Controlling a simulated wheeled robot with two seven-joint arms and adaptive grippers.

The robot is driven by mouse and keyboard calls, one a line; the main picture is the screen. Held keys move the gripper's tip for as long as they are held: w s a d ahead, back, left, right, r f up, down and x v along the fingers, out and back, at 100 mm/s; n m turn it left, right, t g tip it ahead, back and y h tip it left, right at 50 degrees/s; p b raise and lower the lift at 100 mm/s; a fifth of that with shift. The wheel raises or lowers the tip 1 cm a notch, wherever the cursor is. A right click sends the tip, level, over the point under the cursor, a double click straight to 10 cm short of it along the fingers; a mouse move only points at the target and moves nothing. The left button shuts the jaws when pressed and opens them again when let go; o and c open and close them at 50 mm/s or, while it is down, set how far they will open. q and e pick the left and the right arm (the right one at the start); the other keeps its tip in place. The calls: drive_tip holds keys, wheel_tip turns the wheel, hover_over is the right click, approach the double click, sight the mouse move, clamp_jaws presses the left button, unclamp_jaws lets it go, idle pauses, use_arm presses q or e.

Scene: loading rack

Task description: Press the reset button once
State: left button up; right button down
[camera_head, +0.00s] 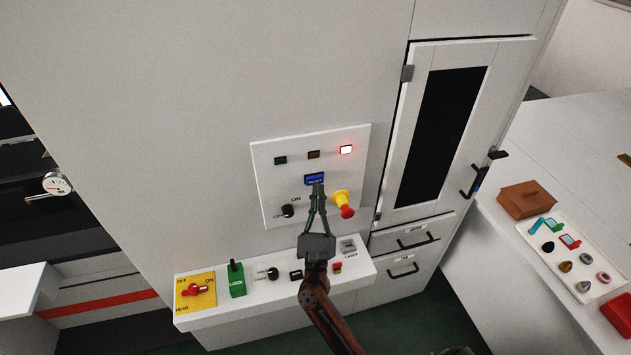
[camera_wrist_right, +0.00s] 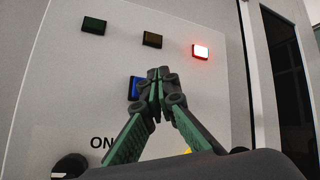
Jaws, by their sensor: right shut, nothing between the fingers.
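The reset button (camera_head: 315,179) is a blue rectangular button on the white upright panel (camera_head: 268,160), below a row of three small lamps. It also shows in the right wrist view (camera_wrist_right: 135,88), partly hidden behind my fingers. My right gripper (camera_head: 318,188) is shut and empty, its fingertips pointing up at the button's lower edge. In the right wrist view the fingertips (camera_wrist_right: 158,74) overlap the button's right part. I cannot tell whether they touch it. My left gripper is not in view.
The right lamp (camera_head: 346,149) glows red; the other two are dark. A yellow and red emergency knob (camera_head: 343,203) sticks out right of my gripper, and a black rotary switch (camera_head: 288,211) is at left. A control shelf (camera_head: 215,316) with several switches lies below.

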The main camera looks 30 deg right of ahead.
drive_tip(key=shift+w, duration=0.15)
idle(0.4)
drive_tip(key=shift+w+d, duration=0.1)
drive_tip(key=shift+w, duration=0.15)
drive_tip(key=shift+w+d, duration=0.1)
drive_tip(key=shift+w, duration=0.3)
idle(0.7)
drive_tip(key=shift+s, duration=0.15)
drive_tip(key=shift+s+a, duration=0.2)
drive_tip(key=shift+s, duration=0.5)
drive_tip(key=s, duration=0.2)
drive_tip(key=s+a, duration=0.1)
drive_tip(key=s, duration=0.1)
drive_tip(key=shift+s+a, duration=0.1)
drive_tip(key=shift+s, duration=0.3)
idle(0.9)
